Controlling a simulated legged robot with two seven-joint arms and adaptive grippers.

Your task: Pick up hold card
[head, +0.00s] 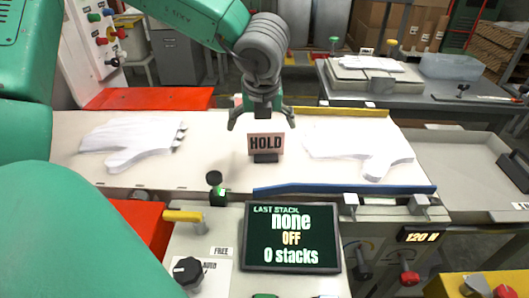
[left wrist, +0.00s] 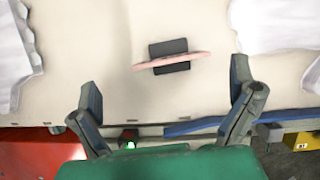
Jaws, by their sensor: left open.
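The hold card (head: 266,143) stands upright on the pale work surface in a small dark base, with "HOLD" facing me. In the left wrist view the card (left wrist: 150,65) shows from above as a thin pinkish strip across its dark base (left wrist: 169,47). My left gripper (head: 261,122) is open and empty, pointing down. In the head view its fingers appear on either side of the card's top. In the left wrist view the gripper (left wrist: 167,75) has its fingers spread wide, with the card beyond and between them, not touching. My right gripper is not in view.
White glove stacks lie left (head: 132,140) and right (head: 360,146) of the card on the work surface. A blue rail (head: 345,187) runs along the front edge.

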